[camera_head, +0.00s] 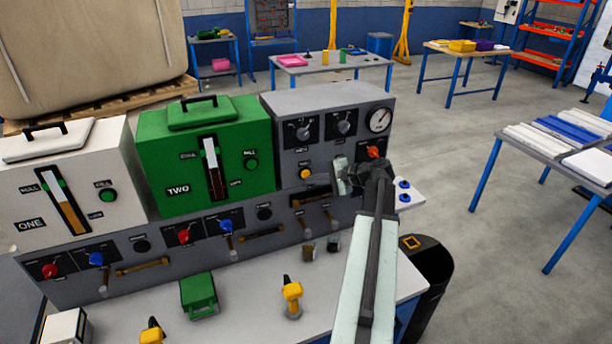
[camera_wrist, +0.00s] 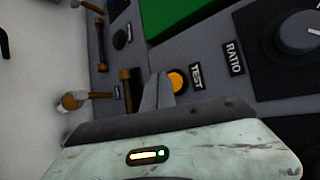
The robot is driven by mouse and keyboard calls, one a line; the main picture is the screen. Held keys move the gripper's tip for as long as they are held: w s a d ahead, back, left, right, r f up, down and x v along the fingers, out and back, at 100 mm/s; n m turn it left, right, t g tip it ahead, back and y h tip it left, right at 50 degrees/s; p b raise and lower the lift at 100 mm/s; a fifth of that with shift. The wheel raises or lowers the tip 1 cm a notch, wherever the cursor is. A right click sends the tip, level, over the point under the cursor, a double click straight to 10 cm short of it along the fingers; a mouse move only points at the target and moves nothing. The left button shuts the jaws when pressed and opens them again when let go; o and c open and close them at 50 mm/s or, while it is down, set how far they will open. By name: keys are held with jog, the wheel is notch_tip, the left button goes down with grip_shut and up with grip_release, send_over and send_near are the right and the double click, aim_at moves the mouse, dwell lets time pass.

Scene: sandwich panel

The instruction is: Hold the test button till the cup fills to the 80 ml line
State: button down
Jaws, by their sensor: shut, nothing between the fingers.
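The test button is a round yellow-orange button (camera_head: 305,174) low on the grey control box. In the wrist view the yellow button (camera_wrist: 177,82) sits beside the TEST label (camera_wrist: 196,76). My gripper (camera_head: 343,177) is shut and empty, just right of the button in the head view. In the wrist view its fingertip (camera_wrist: 162,92) is right by the button's edge; I cannot tell whether it touches. A small brownish cup (camera_head: 307,251) stands on the bench below the panel, with a darker one (camera_head: 333,242) beside it. Their lines and fill levels are too small to read.
The green tank marked TWO (camera_head: 160,165) and white tank marked ONE (camera_head: 20,180) stand left of the grey control box (camera_head: 280,125). Valve handles and spouts line the lower panel.

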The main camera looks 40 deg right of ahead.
jog(key=s, duration=0.1)
jog(key=s+a, duration=0.1)
jog(key=s, duration=0.1)
jog(key=s+a, duration=0.1)
jog(key=shift+s, duration=0.3)
dwell(0.3)
